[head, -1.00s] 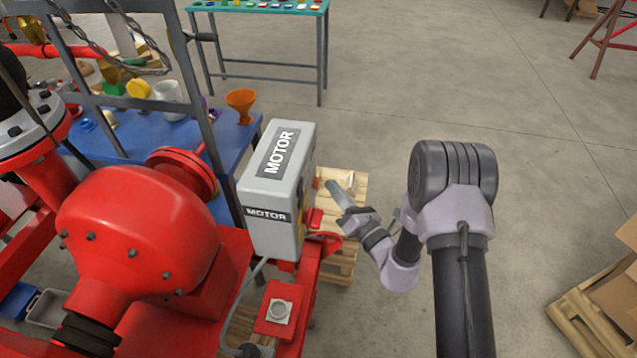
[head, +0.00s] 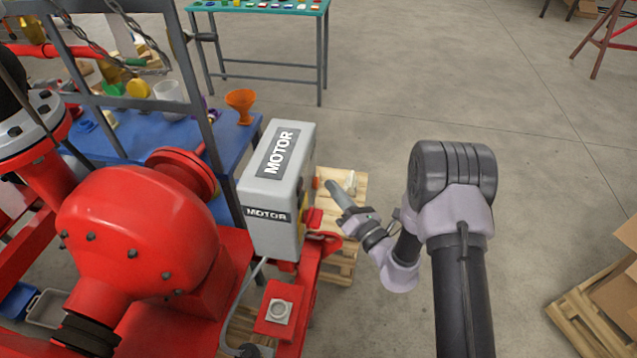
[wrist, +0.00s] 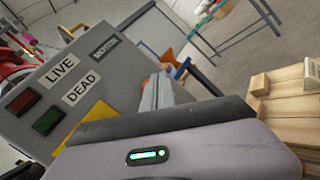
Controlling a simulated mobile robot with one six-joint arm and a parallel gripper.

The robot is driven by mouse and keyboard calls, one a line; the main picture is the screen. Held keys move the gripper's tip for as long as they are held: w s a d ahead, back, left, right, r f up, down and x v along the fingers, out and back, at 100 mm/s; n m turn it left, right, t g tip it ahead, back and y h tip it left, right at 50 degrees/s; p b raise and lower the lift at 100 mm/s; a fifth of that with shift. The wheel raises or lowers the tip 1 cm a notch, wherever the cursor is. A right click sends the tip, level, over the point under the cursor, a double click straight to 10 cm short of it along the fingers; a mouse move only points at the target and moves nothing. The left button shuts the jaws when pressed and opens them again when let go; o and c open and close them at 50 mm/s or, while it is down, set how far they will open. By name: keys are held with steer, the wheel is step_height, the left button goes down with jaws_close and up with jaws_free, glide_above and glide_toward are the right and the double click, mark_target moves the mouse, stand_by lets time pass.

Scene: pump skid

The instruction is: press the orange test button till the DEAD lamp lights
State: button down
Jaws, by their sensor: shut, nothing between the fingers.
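The grey MOTOR box (head: 261,190) stands on the red skid. Its right side carries an orange spot (head: 316,182) that looks like the test button. My gripper (head: 331,184) is shut and empty, its tip just right of this spot with a small gap showing. The LIVE label (wrist: 62,68) is beside a dark red lamp (wrist: 25,101). The DEAD label (wrist: 82,89) is beside a dark green lamp (wrist: 48,119). Both look unlit.
A red handle (head: 314,218) and a yellow plate (wrist: 97,118) are on the box's side, near my gripper. A wooden pallet (head: 345,255) lies beneath. The red pump (head: 140,230) and blue table (head: 228,133) are left.

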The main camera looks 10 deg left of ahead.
steer(key=shift+a, duration=0.4)
steer(key=shift+a, duration=0.45)
stand_by(0.5)
stand_by(0.3)
steer(key=shift+d, duration=0.85)
steer(key=d, duration=0.5)
steer(key=shift+s+b, duration=0.1)
steer(key=shift+b, duration=0.25)
